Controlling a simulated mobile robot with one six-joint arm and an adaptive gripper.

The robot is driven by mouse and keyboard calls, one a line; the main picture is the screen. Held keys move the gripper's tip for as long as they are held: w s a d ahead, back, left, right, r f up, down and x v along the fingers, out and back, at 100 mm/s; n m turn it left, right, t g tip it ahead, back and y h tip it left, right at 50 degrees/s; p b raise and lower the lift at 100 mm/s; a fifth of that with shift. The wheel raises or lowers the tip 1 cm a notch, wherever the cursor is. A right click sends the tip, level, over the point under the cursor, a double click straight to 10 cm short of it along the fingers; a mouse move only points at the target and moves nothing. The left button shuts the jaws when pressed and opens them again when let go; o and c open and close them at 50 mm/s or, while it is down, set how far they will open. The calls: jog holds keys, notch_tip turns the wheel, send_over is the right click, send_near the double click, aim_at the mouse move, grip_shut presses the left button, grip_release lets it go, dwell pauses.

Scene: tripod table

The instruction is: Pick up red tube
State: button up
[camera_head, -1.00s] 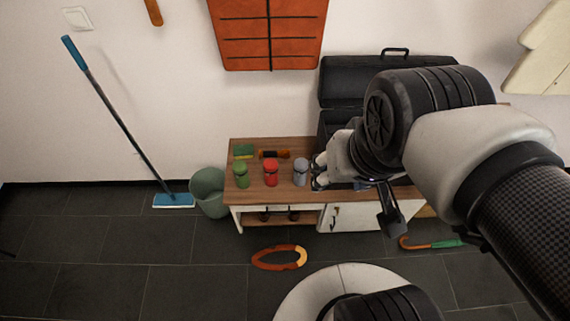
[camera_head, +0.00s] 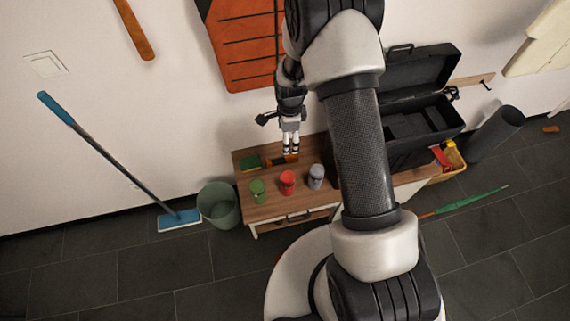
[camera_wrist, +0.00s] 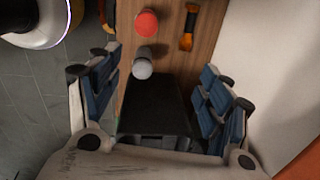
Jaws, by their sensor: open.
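The red tube (camera_head: 287,182) stands upright on the wooden table (camera_head: 262,213), between a green tube (camera_head: 258,190) and a grey tube (camera_head: 316,176). In the wrist view the red tube (camera_wrist: 146,22) shows near the top edge, with the grey tube (camera_wrist: 142,66) below it. My gripper (camera_head: 291,151) is open and empty, pointing down near the table's wall side, behind the red tube in the head view. In the wrist view its blue-padded fingers (camera_wrist: 157,90) are spread wide, and the red tube lies beyond them, not between them.
An orange and black tool (camera_head: 272,161) lies near my gripper, partly hidden by it. A black toolbox (camera_head: 395,150) stands open on the right. A green bucket (camera_head: 218,207) and a blue mop (camera_head: 180,220) are left of the table.

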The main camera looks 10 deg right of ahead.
aim_at(287, 176)
jog(key=f+m, duration=0.1)
jog(key=f, duration=0.6)
jog(key=s+f+m+b, duration=0.1)
jog(key=f, duration=0.6)
jog(key=s+f+m+b, duration=0.1)
jog(key=f, duration=0.7)
jog(key=shift+m+g, duration=0.3)
jog(key=shift+g, duration=0.1)
jog(key=shift+w+a+f+b, duration=0.15)
jog(key=shift+f+b, duration=0.5)
jog(key=shift+f, duration=0.8)
jog(key=shift+s+a+f+b, duration=0.1)
jog(key=shift+f+b, duration=0.5)
jog(key=shift+f, duration=0.85)
grip_shut()
